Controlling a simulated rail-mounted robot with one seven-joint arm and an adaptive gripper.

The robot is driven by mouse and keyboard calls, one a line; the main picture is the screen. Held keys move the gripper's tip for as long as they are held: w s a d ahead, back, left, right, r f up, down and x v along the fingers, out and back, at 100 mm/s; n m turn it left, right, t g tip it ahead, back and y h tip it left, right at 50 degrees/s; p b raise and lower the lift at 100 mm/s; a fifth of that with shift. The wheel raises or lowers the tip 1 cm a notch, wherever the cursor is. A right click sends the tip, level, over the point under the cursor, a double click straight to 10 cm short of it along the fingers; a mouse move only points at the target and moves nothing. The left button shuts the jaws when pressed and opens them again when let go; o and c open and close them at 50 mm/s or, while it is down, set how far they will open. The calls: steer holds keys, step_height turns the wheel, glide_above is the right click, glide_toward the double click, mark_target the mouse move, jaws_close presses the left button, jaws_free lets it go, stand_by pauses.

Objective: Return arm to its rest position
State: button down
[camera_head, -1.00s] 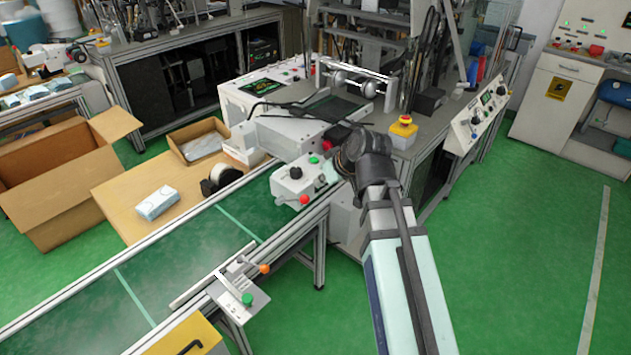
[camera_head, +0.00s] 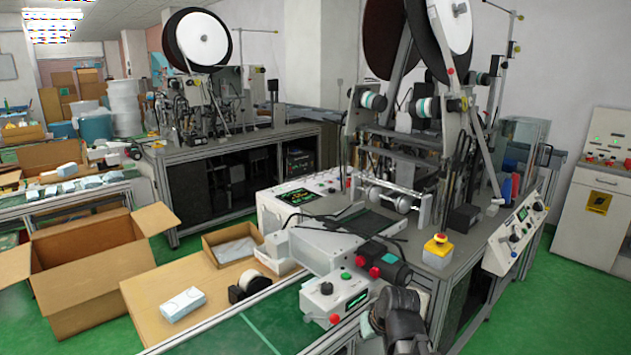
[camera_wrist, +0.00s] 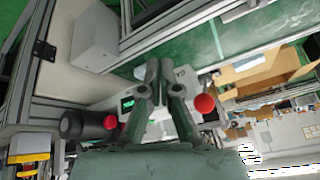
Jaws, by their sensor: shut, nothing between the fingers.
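My gripper (camera_wrist: 158,68) shows in the wrist view with its two grey fingers together and nothing between them. It hangs in front of a machine control box with a small green display and a red knob (camera_wrist: 205,103). I cannot tell the exact gap to them. In the head view, a dark part of my arm (camera_head: 398,318) rises from the bottom edge, right of the white control box (camera_head: 335,297). The fingers cannot be made out there.
A conveyor (camera_head: 255,325) runs along the lower middle. A wooden table with a blue-white pack (camera_head: 183,303) and an open cardboard box (camera_head: 90,265) are at left. A yellow emergency-stop box (camera_head: 437,250) sits on the machine. Green floor (camera_head: 555,315) is clear at right.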

steer(key=s+d+f+m+g+h, duration=0.1)
steer(key=s+f+g, duration=0.1)
steer(key=s+f, duration=0.5)
steer(key=s+d+f+g, duration=0.1)
steer(key=s+f, duration=0.1)
steer(key=f, duration=0.8)
steer(key=s+d+f+m+g+h, duration=0.1)
steer(key=s+f+g, duration=0.1)
steer(key=s+f, duration=0.5)
steer(key=s+f+g, duration=0.3)
steer(key=s+f, duration=0.6)
steer(key=s, duration=0.4)
steer(key=s+d+f+g, duration=0.1)
steer(key=s+f+g, duration=0.2)
steer(key=s+f, duration=0.6)
steer(key=s, duration=0.3)
steer(key=shift+s+f+g+h, duration=0.3)
steer(key=shift+s+f, duration=0.05)
steer(key=shift+f, duration=0.05)
steer(key=shift+d, duration=0.1)
